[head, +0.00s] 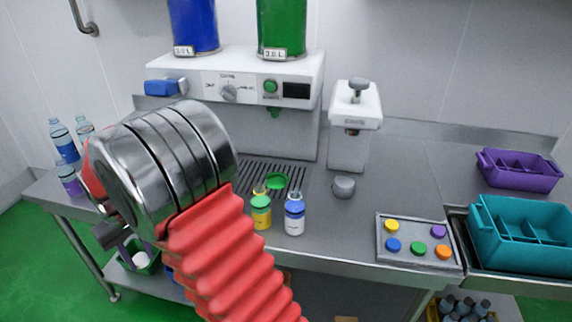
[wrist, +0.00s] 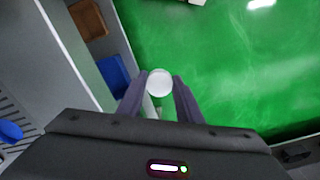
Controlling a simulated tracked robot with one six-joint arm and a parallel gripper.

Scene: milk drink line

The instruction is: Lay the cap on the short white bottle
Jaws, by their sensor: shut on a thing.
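A white round thing, seemingly the cap (wrist: 160,82), is between the fingertips of my gripper (wrist: 160,92) in the wrist view. My gripper is shut on it. In the head view my gripper (head: 130,252) is at the lower left, beyond the table's front edge and low beside it, partly hidden by my arm. A short bottle with white contents (head: 295,218) and a blue band near its top stands upright on the table, right of the arm. The gripper is well to its left, apart from it. I cannot tell clearly whether its mouth is bare.
A yellow bottle (head: 261,213) stands close left of the white bottle. A tray of coloured caps (head: 382,257) and a teal crate (head: 525,263) are at right. Several bottles (head: 65,148) stand far left.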

